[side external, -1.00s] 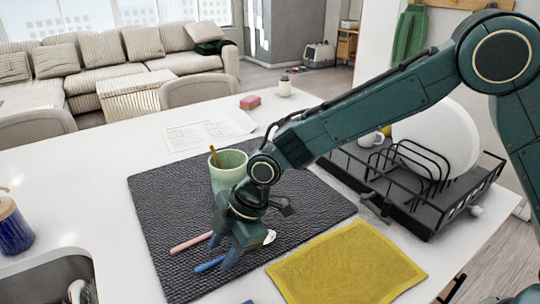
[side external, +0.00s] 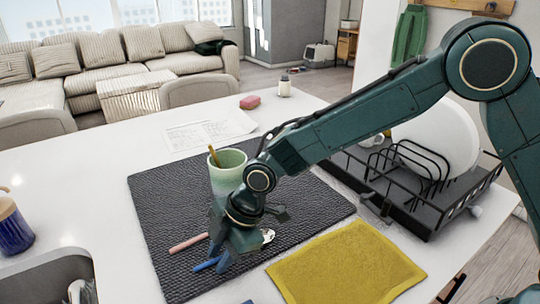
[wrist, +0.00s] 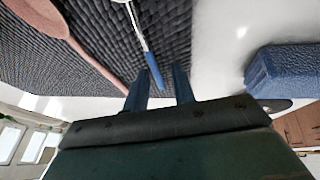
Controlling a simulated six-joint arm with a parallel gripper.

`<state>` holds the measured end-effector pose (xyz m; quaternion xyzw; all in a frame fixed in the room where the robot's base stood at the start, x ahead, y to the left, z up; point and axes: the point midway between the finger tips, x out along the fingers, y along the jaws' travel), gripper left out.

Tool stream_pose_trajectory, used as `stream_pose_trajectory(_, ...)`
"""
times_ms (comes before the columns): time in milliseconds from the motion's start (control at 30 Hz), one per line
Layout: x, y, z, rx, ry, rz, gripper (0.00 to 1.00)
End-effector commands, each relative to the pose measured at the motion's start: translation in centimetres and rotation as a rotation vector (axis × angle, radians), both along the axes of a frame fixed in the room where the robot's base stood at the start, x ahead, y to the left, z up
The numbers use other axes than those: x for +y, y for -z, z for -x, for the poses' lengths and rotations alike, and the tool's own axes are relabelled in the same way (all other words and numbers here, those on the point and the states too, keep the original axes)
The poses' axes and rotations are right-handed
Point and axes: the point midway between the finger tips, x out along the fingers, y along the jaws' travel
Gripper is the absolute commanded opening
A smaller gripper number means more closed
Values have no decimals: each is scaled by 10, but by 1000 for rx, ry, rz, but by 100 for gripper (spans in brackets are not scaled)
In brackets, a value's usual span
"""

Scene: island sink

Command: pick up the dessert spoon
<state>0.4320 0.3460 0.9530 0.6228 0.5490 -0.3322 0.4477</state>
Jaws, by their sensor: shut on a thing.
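The dessert spoon appears to be the utensil with a blue handle (side external: 206,265) and a shiny metal head (side external: 268,236), lying across the dark woven mat (side external: 165,200). My gripper (side external: 222,262) is down at the mat over this spoon and hides its middle. In the wrist view, the blue handle (wrist: 152,66) lies between the two fingertips (wrist: 159,76), with its metal neck running up out of frame. The gripper is shut on the handle. The spoon looks still at mat level; any gap beneath is hidden.
A pink utensil (side external: 188,243) lies on the mat close to the gripper; it also shows in the wrist view (wrist: 82,45). A green cup (side external: 227,170) stands behind. A yellow cloth (side external: 348,265) and a dark dish rack (side external: 425,205) are at right. A blue block-like object (wrist: 285,72) is nearby.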

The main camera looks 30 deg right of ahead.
Motion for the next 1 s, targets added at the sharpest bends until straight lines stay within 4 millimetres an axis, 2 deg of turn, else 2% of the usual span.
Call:
stream_pose_trajectory(33,-2,4,-1,1,6,6,12)
stream_pose_trajectory(100,-3,4,-2,0,7,7,0)
stream_pose_trajectory(633,-4,-1,-3,-2,10,7,0)
stream_pose_trajectory(867,-2,-22,-3,-5,7,3,0)
stream_pose_trajectory(1000,-2,-44,-3,-6,6,2,0)
